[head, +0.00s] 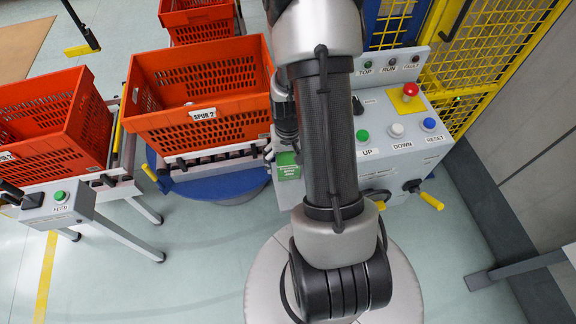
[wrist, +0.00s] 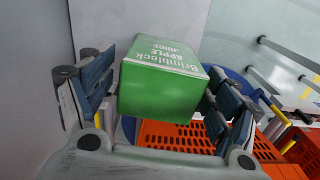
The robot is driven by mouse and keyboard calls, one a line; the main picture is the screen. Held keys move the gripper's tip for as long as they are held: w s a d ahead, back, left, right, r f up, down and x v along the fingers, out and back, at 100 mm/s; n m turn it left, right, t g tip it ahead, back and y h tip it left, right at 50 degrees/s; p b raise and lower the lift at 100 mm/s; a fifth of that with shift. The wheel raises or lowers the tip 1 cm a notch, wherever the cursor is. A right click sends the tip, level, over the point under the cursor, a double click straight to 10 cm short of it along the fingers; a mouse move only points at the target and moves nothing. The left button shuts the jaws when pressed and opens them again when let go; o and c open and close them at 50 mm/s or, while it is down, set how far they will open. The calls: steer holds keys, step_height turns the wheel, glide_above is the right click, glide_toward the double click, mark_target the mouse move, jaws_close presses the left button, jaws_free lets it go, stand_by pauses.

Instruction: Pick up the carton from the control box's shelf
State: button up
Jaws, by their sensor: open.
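In the head view the carton (head: 288,166) shows as a small green patch at the left side of the grey control box (head: 375,150), beside my gripper (head: 270,150). My arm hides part of the gripper and the box there. The shelf under the carton is hidden.
An orange tote labelled "SPUR 2" (head: 202,128) stands on rollers just left of my gripper. Another orange tote (head: 85,125) is at the far left, behind a FEED button box (head: 58,208). A yellow mesh fence (head: 498,45) stands behind the control box.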

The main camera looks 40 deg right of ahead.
steer(key=shift+c, duration=0.3)
steer(key=c, duration=1.3)
steer(key=shift+r, duration=0.1)
